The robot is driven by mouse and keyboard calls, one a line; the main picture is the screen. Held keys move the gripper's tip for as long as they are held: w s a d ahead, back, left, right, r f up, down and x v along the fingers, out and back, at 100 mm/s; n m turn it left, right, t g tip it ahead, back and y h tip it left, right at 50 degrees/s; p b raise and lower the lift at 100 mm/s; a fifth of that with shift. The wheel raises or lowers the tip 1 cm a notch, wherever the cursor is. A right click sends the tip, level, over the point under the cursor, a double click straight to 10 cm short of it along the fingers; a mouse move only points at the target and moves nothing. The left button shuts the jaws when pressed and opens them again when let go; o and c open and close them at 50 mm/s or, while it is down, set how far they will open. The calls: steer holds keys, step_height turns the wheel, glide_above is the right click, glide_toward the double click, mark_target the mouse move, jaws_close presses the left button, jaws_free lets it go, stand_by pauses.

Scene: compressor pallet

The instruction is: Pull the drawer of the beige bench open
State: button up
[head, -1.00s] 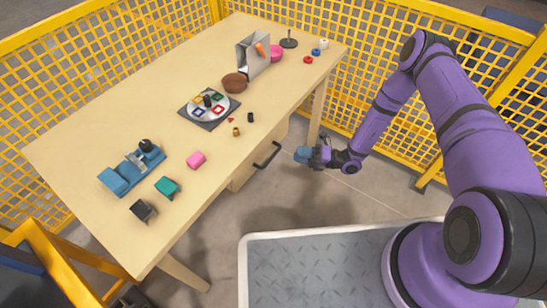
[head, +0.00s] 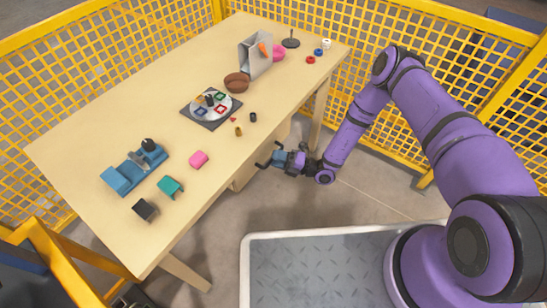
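The beige bench (head: 120,105) runs from the lower left to the upper right. Its drawer (head: 243,177) is under the front edge, partly hidden by the tabletop, and looks closed. The drawer's dark bar handle (head: 262,164) sticks out from the front. The fingers hide part of the bar. Whether they touch or grip it is too small to tell.
On the benchtop are a blue fixture (head: 133,171), a pink block (head: 198,159), a teal block (head: 170,187), a black block (head: 145,210), a round plate on a dark base (head: 206,120), a brown bowl (head: 237,82) and a grey bin (head: 247,57). Yellow mesh fencing (head: 430,90) surrounds the bench.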

steer(key=shift+w+a+r, duration=0.1)
steer(key=shift+w+a, duration=0.1)
steer(key=shift+a, duration=0.5)
jaws_close()
steer(key=shift+s+d, duration=0.1)
steer(key=s+d, duration=1.2)
steer(key=d, duration=0.4)
steer(key=shift+s+d, duration=0.15)
steer(key=shift+s, duration=0.25)
jaws_free()
steer(key=shift+d, duration=0.1)
